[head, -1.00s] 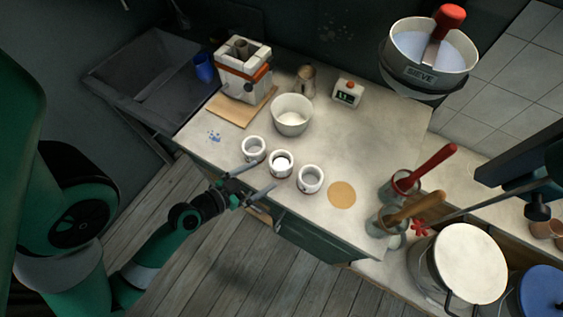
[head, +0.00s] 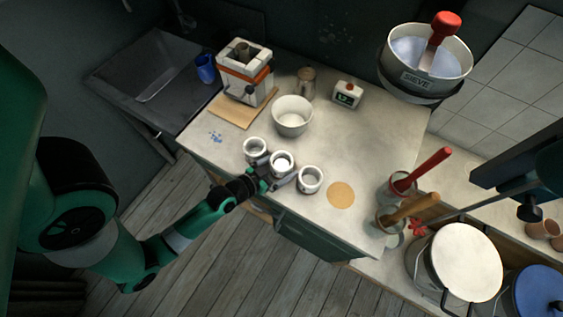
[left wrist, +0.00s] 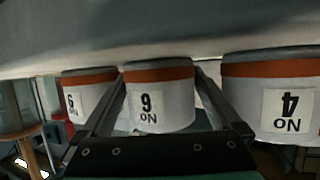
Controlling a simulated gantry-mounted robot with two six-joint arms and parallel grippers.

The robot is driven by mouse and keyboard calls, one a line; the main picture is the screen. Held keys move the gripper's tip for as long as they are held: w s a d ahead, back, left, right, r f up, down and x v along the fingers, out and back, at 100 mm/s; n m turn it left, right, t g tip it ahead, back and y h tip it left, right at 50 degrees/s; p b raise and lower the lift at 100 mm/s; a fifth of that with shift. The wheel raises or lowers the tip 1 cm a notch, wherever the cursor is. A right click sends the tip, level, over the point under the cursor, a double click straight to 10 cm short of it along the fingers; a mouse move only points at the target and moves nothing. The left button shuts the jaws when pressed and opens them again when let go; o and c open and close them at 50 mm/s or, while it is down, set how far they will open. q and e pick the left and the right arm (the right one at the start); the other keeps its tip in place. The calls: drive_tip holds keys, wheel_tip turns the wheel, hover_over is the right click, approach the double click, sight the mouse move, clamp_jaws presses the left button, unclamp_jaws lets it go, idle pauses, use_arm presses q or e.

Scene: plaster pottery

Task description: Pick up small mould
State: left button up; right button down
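Three small round white moulds stand in a row at the worktop's front edge: left (head: 256,148), middle (head: 282,166) and right (head: 310,181). In the left wrist view the middle mould (left wrist: 160,98) has an orange-brown band and an upside-down number label; its neighbours (left wrist: 88,98) (left wrist: 275,95) also have labels. I cannot tell which one the task means. My left gripper (head: 274,172) is open, with one finger on each side of the middle mould. Whether the fingers touch it is unclear. My right gripper is not in view.
The outer moulds stand close beside my left fingers. A white bowl (head: 292,115) is behind the row, with a strapped block mould (head: 245,75) on a board to the left. A tan disc (head: 341,195) and tool pots (head: 388,220) are to the right.

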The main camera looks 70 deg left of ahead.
use_arm(q)
drive_tip(key=c, duration=1.4)
drive_tip(key=shift+r, duration=0.15)
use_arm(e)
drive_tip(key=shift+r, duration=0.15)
